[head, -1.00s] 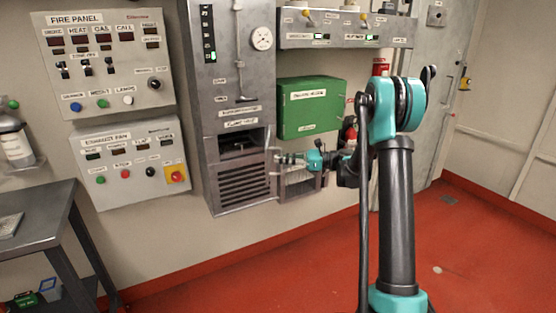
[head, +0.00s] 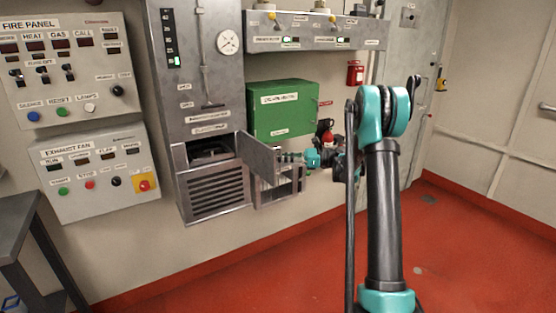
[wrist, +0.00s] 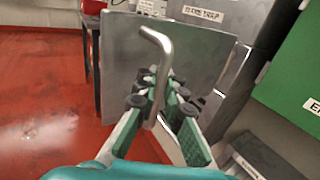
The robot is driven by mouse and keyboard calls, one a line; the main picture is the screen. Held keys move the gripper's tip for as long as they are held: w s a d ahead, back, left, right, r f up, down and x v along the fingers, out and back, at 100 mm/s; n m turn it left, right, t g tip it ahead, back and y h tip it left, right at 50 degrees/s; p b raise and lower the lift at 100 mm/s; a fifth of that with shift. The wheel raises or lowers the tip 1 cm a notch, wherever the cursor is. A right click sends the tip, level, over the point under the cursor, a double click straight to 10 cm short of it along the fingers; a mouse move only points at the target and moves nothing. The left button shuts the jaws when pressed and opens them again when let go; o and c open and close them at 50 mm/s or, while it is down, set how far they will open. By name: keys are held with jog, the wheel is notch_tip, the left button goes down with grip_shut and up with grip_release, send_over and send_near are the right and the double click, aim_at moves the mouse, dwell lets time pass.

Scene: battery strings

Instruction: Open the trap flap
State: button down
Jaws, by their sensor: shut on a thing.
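The trap flap (head: 258,157) is a grey metal plate standing open, swung out from the right side of the grey cabinet (head: 210,190). A dark opening (head: 208,150) shows beside it above the louvres. In the wrist view, the flap (wrist: 115,65) stands in front of my gripper, with a bent metal handle (wrist: 160,45) on it. My gripper (wrist: 163,92) is shut on the handle, its green fingers on either side of the bar. In the head view, my gripper (head: 287,157) is at the flap's outer side, partly hidden by the flap.
A green box (head: 283,110) hangs on the wall just above my gripper. An open-fronted grey box (head: 277,190) sits below the flap. Control panels (head: 95,175) are at left, and a grey table (head: 25,225) stands below them. The red floor at front right is clear.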

jog(key=shift+d, duration=0.15)
jog(key=c, duration=1.6)
grip_release()
jog(key=d, duration=1.2)
jog(key=shift+s, duration=0.15)
